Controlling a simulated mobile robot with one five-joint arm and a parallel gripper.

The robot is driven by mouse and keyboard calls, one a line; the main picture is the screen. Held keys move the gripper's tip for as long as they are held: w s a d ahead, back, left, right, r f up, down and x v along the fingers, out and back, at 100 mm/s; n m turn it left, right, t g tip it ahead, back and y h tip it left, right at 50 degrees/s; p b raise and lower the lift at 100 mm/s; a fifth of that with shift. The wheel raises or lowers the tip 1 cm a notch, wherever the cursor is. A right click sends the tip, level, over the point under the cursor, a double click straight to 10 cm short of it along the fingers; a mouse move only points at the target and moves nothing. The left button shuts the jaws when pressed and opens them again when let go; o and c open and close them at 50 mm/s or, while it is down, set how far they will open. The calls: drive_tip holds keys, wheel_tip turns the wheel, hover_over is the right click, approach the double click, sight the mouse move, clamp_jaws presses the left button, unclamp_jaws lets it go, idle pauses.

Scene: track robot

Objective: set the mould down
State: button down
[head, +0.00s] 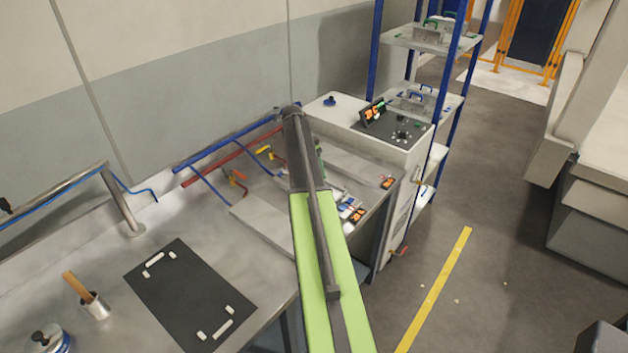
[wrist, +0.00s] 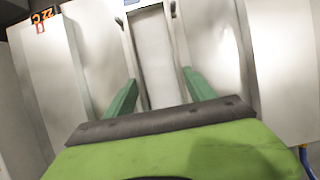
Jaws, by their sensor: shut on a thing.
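In the wrist view my gripper (wrist: 160,80) has its two green fingers on either side of a pale grey piece, which I take to be the mould (wrist: 152,50). The gripper is shut on it. Shiny metal surfaces lie close on both sides of the fingers. The mould's underside is hidden, so I cannot tell whether it touches a surface. In the head view my arm crosses the picture and hides most of the gripper and mould above the bench's right part.
A white cabinet (head: 340,118) and a blue-post rack (head: 425,40) with handled blocks stand beyond. Floor is open at right.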

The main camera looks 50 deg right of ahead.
drive_tip(key=shift+f, duration=0.15)
drive_tip(key=shift+c, duration=1.6)
unclamp_jaws()
drive_tip(key=p+v, duration=1.1)
drive_tip(key=v, duration=0.1)
drive_tip(key=shift+r, duration=0.25)
drive_tip(key=shift+s, duration=0.1)
